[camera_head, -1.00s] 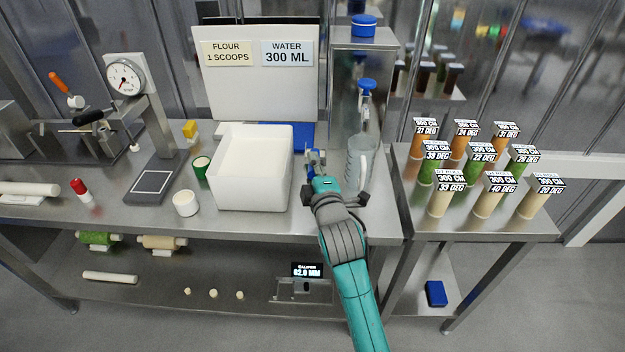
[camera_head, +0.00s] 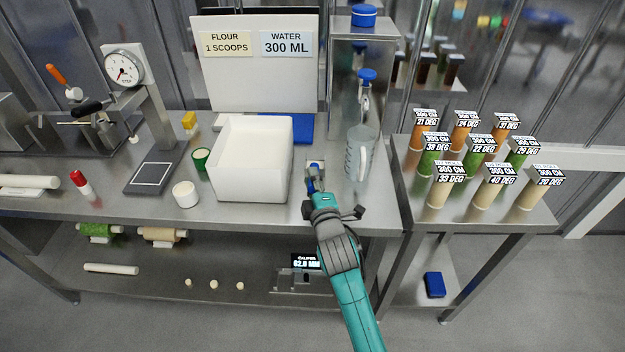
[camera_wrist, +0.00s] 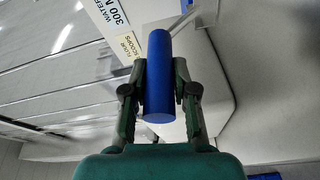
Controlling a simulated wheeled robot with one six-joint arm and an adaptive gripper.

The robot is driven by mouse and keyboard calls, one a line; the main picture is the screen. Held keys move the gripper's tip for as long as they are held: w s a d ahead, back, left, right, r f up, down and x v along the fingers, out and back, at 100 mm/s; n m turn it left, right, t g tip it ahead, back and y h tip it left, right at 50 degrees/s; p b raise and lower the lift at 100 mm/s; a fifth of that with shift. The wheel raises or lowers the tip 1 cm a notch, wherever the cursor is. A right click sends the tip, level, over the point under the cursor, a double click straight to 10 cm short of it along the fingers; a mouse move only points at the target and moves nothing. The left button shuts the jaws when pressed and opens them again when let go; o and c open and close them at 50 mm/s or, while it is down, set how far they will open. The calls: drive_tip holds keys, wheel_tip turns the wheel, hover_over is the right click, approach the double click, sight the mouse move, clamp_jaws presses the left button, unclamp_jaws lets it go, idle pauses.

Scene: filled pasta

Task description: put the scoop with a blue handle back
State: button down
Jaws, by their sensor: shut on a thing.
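My gripper (camera_head: 318,186) is over the table just right of the white bin in the head view. It is shut on the blue handle (camera_wrist: 161,75) of the scoop, which stands out between the two fingers in the wrist view. I cannot tell whether the scoop touches the table. The white bin (camera_head: 252,190) stands open beside it, with pale contents.
A clear measuring jug (camera_head: 360,152) stands close on the right, under a blue-topped dispenser (camera_head: 366,75). Labelled pasta cylinders (camera_head: 490,195) fill the right table.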

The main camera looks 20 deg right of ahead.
drive_tip(key=c, duration=0.9)
unclamp_jaws()
drive_tip(key=shift+f, duration=0.1)
drive_tip(key=s, duration=1.2)
drive_tip(key=shift+a+r, duration=0.2)
